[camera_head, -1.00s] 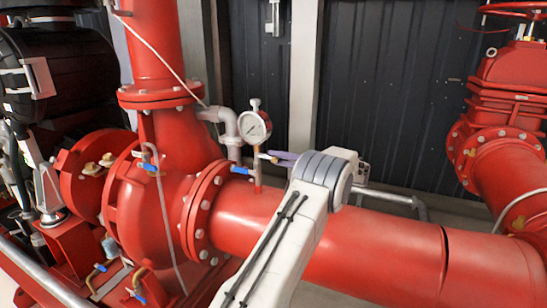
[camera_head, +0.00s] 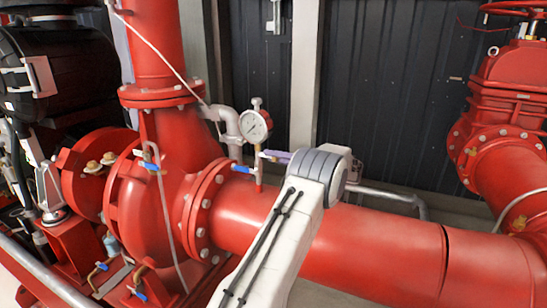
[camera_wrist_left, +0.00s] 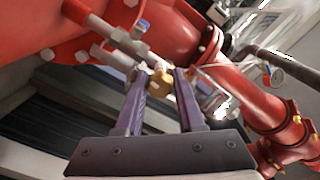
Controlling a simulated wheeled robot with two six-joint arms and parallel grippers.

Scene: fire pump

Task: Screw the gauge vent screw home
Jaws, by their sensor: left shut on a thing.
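The pressure gauge (camera_head: 255,126), with a white round dial, stands upright on a thin riser above the red pump pipe. My left gripper (camera_head: 272,156) reaches in from the right side of the riser, just below the gauge. In the left wrist view, its two purple fingers (camera_wrist_left: 160,80) are shut on the brass vent screw (camera_wrist_left: 158,90). The screw sits at the end of the pale metal valve fitting (camera_wrist_left: 125,42). The fingers hide most of the screw in the head view. How deep the thread sits cannot be told. My right gripper is not in view.
A blue valve lever (camera_head: 240,168) sticks out left of the riser. The big red pipe (camera_head: 390,245) runs close below my left arm. A grey pipe elbow (camera_head: 230,122) stands behind the gauge. A dark panelled wall (camera_head: 385,90) closes off the back.

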